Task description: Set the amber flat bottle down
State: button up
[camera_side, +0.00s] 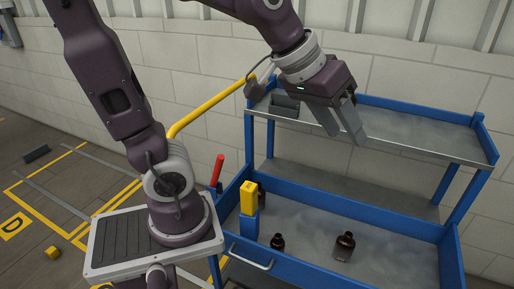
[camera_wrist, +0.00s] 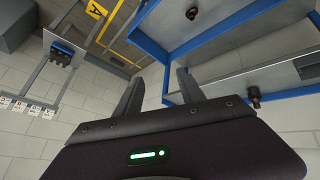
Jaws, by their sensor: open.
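Two amber bottles with dark caps stand upright in the lower tray of a blue cart in the side view. The larger, squarish amber bottle (camera_side: 344,246), which looks like the flat one, is right of the smaller bottle (camera_side: 278,242). Two dark bottles, (camera_wrist: 191,13) and (camera_wrist: 254,97), also show in the wrist view, but I cannot tell which is which. My gripper (camera_side: 345,133) is open and empty, high by the upper shelf and apart from both bottles. Its spread fingers (camera_wrist: 157,88) show nothing between them in the wrist view.
The cart's upper shelf (camera_side: 410,130) is mostly bare, with a grey bin (camera_side: 285,105) at its left end. A yellow-and-blue object (camera_side: 249,198) stands at the lower tray's left side, near a red handle (camera_side: 217,170). The tray floor right of the bottles is clear.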

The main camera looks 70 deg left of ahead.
jog(key=s+a+f+m+g+y, duration=0.1)
jog(key=s+a+f+m, duration=0.1)
jog(key=s, duration=1.2)
jog(key=shift+s+f+m, duration=0.25)
jog(key=shift+s+m, duration=0.05)
jog(key=shift+m, duration=0.1)
